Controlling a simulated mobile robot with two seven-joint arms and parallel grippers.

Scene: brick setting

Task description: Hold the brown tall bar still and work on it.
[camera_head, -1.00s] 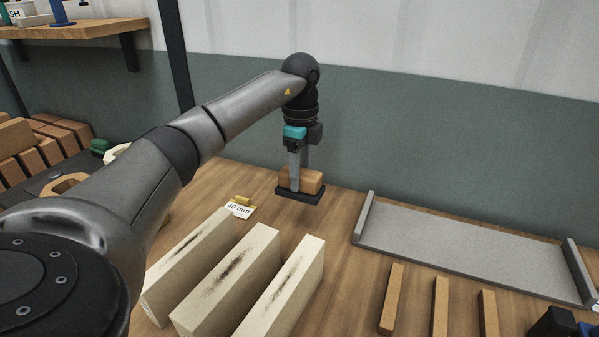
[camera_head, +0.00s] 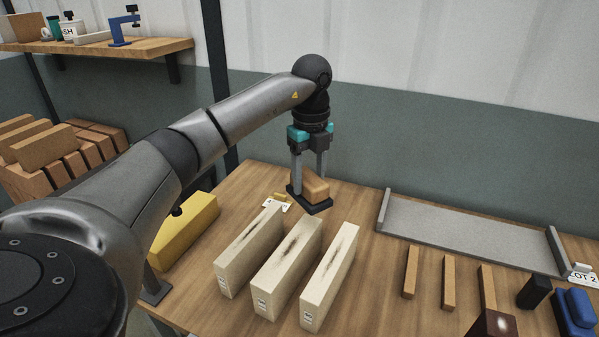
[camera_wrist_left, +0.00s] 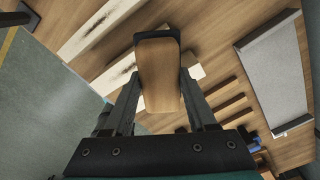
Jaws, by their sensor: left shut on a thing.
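A dark brown bar (camera_head: 493,325) with a pale spot on its top stands at the bottom right of the head view, cut off by the frame's lower edge. My left gripper (camera_head: 309,180) is shut on a wooden block with a black base plate (camera_head: 318,189), held over the back of the bench, well to the left of and behind the brown bar. In the left wrist view the block (camera_wrist_left: 160,80) sits between the two fingers (camera_wrist_left: 161,88). I do not see my right gripper.
Three cream bars (camera_head: 290,268) with dark smudges lie in front of the held block. A grey tray (camera_head: 470,235), thin brown strips (camera_head: 448,283), a black block (camera_head: 534,292) and a blue object (camera_head: 574,310) are at right. A yellow block (camera_head: 185,230) is partly behind my arm.

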